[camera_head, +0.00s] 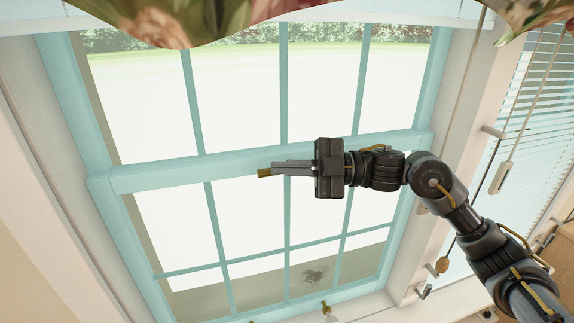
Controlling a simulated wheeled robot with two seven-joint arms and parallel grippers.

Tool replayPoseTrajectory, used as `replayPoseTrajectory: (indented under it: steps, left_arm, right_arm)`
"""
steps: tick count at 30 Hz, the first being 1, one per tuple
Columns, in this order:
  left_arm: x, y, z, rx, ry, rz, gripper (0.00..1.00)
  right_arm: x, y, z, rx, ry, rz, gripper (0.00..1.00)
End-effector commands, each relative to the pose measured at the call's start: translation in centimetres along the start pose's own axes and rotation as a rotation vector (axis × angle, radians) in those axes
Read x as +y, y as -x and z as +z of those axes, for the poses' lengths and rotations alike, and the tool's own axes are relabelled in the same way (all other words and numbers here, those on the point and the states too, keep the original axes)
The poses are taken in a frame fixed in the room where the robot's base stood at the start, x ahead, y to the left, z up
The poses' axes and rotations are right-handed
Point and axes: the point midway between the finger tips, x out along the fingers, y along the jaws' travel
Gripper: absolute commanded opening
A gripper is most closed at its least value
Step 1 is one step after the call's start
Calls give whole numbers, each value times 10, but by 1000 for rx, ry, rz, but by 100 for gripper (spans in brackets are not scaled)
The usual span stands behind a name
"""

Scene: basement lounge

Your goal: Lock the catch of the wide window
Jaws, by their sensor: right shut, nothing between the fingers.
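The wide window (270,160) has a teal frame with an upper and a lower sash, each divided into panes. Its middle rail (160,177) runs across the view, rising slightly to the right. My right gripper (266,172) comes in from the right and lies in front of this rail, fingers pointing left. I cannot make out the catch; the gripper and wrist cover part of the rail. I cannot tell whether the fingers touch the rail. My left gripper is not in view.
A floral valance (185,20) hangs across the top. Small brass-coloured fittings (325,308) show at the window's bottom edge. At the right are a second window with blinds (535,120) and a hanging cord with a wooden knob (442,265). The space left of my gripper is clear.

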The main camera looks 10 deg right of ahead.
Motion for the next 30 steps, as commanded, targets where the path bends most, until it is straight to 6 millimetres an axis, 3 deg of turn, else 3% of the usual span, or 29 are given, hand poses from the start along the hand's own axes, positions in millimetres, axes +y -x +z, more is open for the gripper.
replayPoseTrajectory:
  steps: [2,3,6,15,21,30]
  left_arm:
    - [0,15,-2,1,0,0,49]
    - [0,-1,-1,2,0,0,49]
    - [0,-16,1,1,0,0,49]
    - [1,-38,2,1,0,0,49]
    - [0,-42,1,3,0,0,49]
    - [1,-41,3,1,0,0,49]
  right_arm:
    - [7,-1,-17,6,1,-5,0]
    - [-1,10,-9,1,1,-3,0]
    - [-1,34,-8,0,3,-2,0]
    - [5,86,-12,2,0,-3,0]
    - [7,98,-14,5,0,-4,0]
    - [8,99,-15,6,-1,-4,0]
